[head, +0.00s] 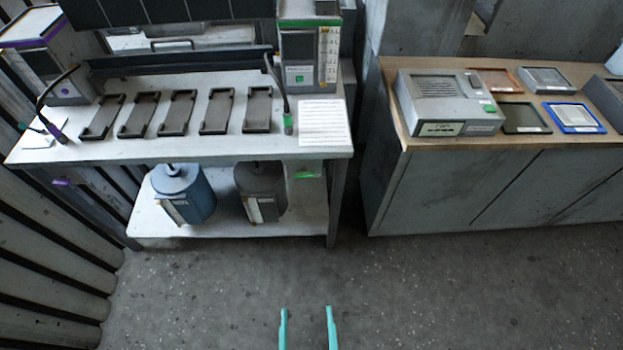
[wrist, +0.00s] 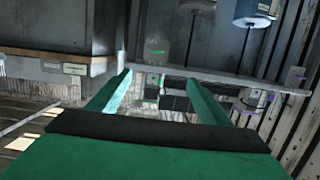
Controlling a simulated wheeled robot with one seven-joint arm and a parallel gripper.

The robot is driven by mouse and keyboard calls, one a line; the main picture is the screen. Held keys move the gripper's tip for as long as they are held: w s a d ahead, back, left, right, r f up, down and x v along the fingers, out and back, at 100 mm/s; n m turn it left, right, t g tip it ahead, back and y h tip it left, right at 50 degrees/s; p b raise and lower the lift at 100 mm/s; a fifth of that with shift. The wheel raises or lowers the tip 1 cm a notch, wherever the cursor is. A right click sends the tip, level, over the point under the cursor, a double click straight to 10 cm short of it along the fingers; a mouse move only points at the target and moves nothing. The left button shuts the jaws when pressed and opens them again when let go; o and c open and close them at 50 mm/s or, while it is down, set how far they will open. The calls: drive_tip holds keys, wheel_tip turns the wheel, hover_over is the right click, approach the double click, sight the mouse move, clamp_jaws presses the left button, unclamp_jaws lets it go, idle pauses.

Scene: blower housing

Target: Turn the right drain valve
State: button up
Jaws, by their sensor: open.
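I cannot make out a drain valve for certain in either view. My gripper (head: 306,312) shows at the bottom of the head view as two teal fingers, apart and empty, over bare floor in front of the bench. In the wrist view, my gripper (wrist: 158,80) has its fingers spread with nothing between them. A blue container (head: 185,195) and a dark container (head: 262,192) stand on the bench's lower shelf, well beyond my gripper. A grey box with a green label (head: 306,188) is at their right. The wrist view looks upside down.
The white bench (head: 210,150) carries several dark trays (head: 212,110), a green-trimmed device (head: 308,55) and a paper sheet (head: 322,122). At right, a wood-topped cabinet (head: 395,95) bears a grey instrument (head: 448,100) and several frames. Slatted panels line the left. The floor (head: 220,290) is clear.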

drive_tip(key=w+f+t, duration=0.1)
drive_tip(key=w+f, duration=0.2)
drive_tip(key=w, duration=0.4)
drive_tip(key=w+f, duration=0.3)
drive_tip(key=w, duration=0.5)
drive_tip(key=t, duration=0.1)
approach(304, 177)
drive_tip(key=shift+w+f, duration=0.1)
drive_tip(key=shift+w, duration=4.4)
drive_tip(key=c, duration=1)
drive_tip(key=shift+c, duration=0.2)
